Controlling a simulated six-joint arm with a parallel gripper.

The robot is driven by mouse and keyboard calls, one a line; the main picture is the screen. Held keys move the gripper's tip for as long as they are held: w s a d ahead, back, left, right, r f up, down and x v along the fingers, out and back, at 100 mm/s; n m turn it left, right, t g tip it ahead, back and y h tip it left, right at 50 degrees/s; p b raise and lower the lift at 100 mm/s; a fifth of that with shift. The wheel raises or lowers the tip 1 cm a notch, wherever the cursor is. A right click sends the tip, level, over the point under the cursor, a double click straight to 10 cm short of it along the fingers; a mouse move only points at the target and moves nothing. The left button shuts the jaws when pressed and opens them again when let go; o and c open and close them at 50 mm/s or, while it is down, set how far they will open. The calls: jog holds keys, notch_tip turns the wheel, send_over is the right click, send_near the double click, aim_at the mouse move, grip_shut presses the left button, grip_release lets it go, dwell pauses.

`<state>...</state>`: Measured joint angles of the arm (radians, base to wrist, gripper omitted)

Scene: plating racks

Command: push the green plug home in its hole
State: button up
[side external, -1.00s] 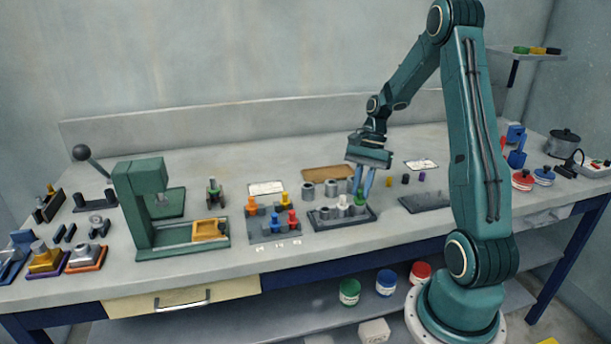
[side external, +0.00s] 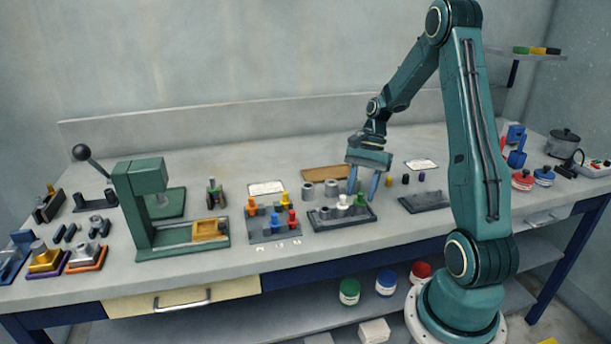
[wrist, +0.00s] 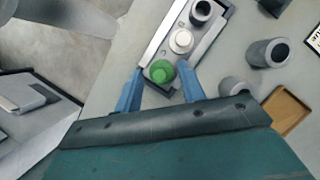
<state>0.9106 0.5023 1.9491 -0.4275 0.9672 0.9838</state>
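The green plug (side external: 360,200) stands upright at the right end of a dark rack (side external: 325,224), beside a white plug (side external: 343,201). In the wrist view the green plug (wrist: 161,72) shows as a round top, next to the white plug (wrist: 181,40). My gripper (side external: 361,195) is open, with one blue finger on each side of the green plug and gaps between. The wrist view shows the open gripper (wrist: 160,68) too. The hole under the green plug is hidden, so I cannot tell how deep it sits.
Grey cylinders (side external: 308,191) stand behind the rack, near a brown tray (side external: 325,172). A rack with orange, red and blue plugs (side external: 268,236) is to the left. A dark plate (side external: 425,201) lies to the right, with small coloured pegs (side external: 405,180) behind it.

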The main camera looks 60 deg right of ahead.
jog(key=v, duration=1.3)
jog(key=shift+r, duration=0.2)
jog(key=shift+d, duration=0.1)
dwell(0.4)
jog(key=shift+w, duration=0.1)
grip_shut()
jog(key=m+h, duration=0.5)
jog(key=m, duration=0.2)
send_over(361, 192)
jog(key=shift+f, duration=2.1)
jog(key=shift+f, duration=0.1)
